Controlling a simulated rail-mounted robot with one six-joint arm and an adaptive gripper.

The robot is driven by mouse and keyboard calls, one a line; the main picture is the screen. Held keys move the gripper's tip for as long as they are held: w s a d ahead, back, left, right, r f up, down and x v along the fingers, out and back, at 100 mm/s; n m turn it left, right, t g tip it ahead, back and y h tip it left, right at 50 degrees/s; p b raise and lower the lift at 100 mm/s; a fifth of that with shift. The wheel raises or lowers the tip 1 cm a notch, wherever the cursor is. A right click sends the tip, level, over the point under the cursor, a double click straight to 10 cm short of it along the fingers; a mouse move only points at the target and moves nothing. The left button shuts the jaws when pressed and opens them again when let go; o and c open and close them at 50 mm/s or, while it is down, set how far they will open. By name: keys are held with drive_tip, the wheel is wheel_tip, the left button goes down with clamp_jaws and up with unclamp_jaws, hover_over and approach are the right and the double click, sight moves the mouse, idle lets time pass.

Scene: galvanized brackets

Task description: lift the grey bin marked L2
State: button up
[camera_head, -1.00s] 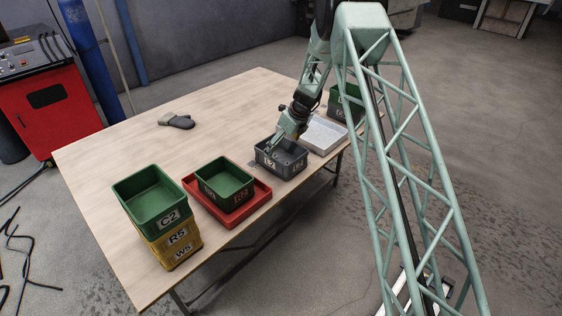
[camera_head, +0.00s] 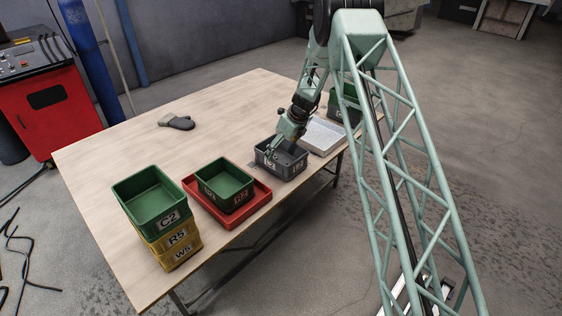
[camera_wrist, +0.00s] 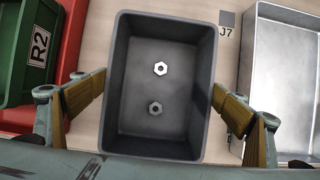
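The grey bin (camera_head: 287,170) stands on the table near its front edge, with pale labels on its sides, too small to read surely. In the head view my gripper (camera_head: 273,151) is down at the bin.
To the left is a red tray (camera_head: 252,207) holding a green bin (camera_head: 224,184). A green C2 bin (camera_head: 150,200) tops yellow bins farther left. A pale metal tray (camera_head: 325,136) sits close on the right, a green bin behind it. A dark glove-like item (camera_head: 177,122) lies at the back.

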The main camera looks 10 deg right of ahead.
drive_tip(key=c, duration=0.4)
drive_tip(key=shift+o, duration=0.2)
wheel_tip(320, 180, up, 10)
drive_tip(key=p, duration=0.1)
drive_tip(key=shift+p, duration=0.4)
idle(0.6)
